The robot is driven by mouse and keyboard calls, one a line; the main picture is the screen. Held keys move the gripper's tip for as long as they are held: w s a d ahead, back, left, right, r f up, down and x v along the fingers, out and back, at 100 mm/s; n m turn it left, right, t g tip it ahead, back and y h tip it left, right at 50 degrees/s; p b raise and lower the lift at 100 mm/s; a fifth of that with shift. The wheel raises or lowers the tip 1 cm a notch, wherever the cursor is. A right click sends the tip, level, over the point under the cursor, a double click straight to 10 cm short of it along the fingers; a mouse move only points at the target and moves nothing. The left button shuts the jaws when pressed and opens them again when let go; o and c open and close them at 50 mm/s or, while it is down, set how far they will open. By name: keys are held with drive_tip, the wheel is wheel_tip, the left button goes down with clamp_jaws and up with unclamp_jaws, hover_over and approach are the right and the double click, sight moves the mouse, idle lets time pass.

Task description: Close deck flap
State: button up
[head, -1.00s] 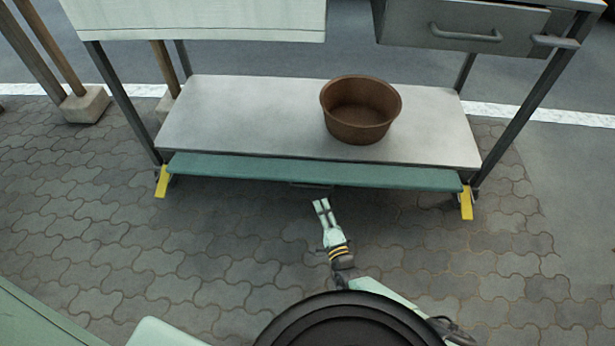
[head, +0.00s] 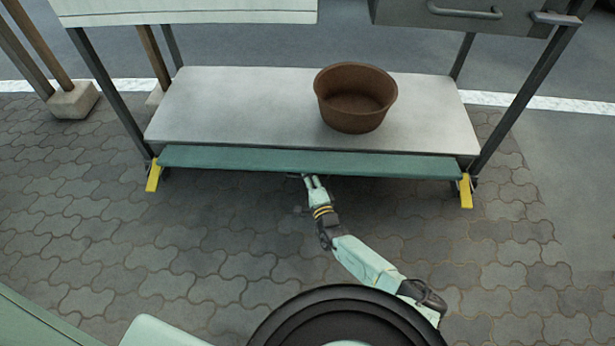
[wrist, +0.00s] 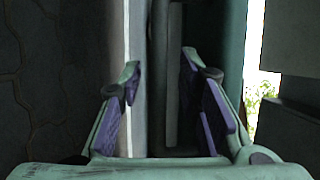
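The deck flap is a long teal board (head: 230,160) along the front edge of the lower shelf. It looks roughly level, with a yellow bracket at each end. A dark handle on its front edge is mostly hidden by my gripper (head: 313,181), which is at the middle of that edge from below and in front. In the wrist view, the fingers of my gripper (wrist: 160,75) stand apart with purple pads. A dark upright bar (wrist: 173,90), probably the handle, shows between them; I cannot tell whether they touch it.
A brown clay bowl (head: 355,98) stands on the grey lower shelf (head: 230,105). Yellow brackets, left (head: 153,176) and right (head: 465,191), stick out below the flap. A drawer (head: 460,14) hangs above on the right. The paving in front is clear.

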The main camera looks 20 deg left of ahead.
drive_tip(key=shift+c, duration=0.2)
clamp_jaws()
idle(0.6)
